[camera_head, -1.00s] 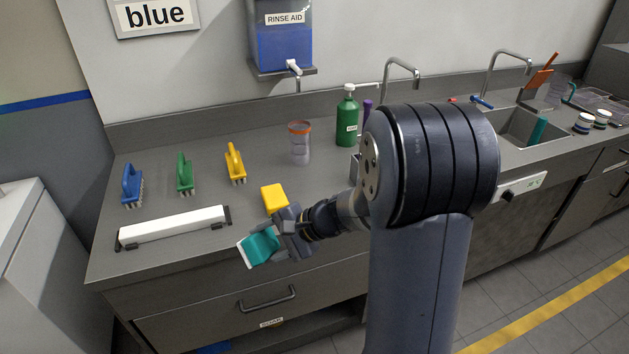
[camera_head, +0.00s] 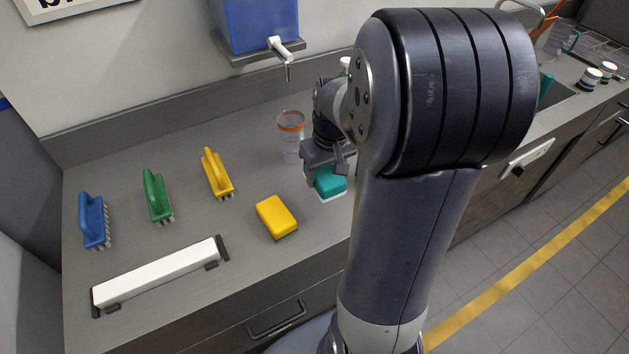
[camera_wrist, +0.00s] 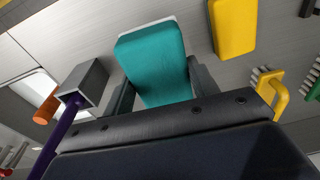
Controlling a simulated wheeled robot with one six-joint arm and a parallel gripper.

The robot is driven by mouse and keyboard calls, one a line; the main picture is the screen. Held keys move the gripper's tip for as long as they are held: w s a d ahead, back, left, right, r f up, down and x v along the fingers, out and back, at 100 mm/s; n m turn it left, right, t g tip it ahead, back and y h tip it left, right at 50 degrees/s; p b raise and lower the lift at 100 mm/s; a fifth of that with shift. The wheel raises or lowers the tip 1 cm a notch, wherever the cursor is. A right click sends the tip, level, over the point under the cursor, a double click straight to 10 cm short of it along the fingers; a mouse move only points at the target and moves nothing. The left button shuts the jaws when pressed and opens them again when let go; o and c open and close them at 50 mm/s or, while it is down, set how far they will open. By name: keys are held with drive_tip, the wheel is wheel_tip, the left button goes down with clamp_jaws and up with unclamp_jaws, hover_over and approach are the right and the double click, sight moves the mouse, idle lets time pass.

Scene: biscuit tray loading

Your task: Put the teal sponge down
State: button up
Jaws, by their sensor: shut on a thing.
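The teal sponge (camera_head: 330,183) is a block with a pale layer on one face. It is at the counter (camera_head: 232,262), right of the yellow sponge (camera_head: 277,217). My gripper (camera_head: 325,165) is shut on it, pointing down from above. In the wrist view the teal sponge (camera_wrist: 153,62) sits between the two fingers, and the yellow sponge (camera_wrist: 234,27) lies apart from it. I cannot tell whether the teal sponge touches the counter. My arm hides part of the counter to its right.
A clear cup with an orange rim (camera_head: 291,137) stands close behind my gripper. Blue (camera_head: 95,222), green (camera_head: 157,196) and yellow (camera_head: 217,174) brushes stand to the left, behind a white bar (camera_head: 160,275). In the wrist view a grey square holder (camera_wrist: 82,84) with a purple handle is near the sponge.

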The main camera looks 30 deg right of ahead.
drive_tip(key=shift+w+d+r, duration=0.3)
drive_tip(key=shift+d+r, duration=0.15)
drive_tip(key=shift+d, duration=0.1)
drive_tip(key=shift+f, duration=0.1)
drive_tip(key=shift+f+p, duration=0.5)
drive_tip(key=shift+f, duration=4.25)
drive_tip(key=o, duration=0.9)
drive_tip(key=shift+f, duration=0.2)
drive_tip(key=r, duration=0.3)
drive_tip(key=s+r+b, duration=0.1)
drive_tip(key=r, duration=0.6)
drive_tip(key=shift+s+d+r, duration=0.25)
drive_tip(key=shift+r, duration=0.15)
drive_tip(key=shift+f, duration=0.1)
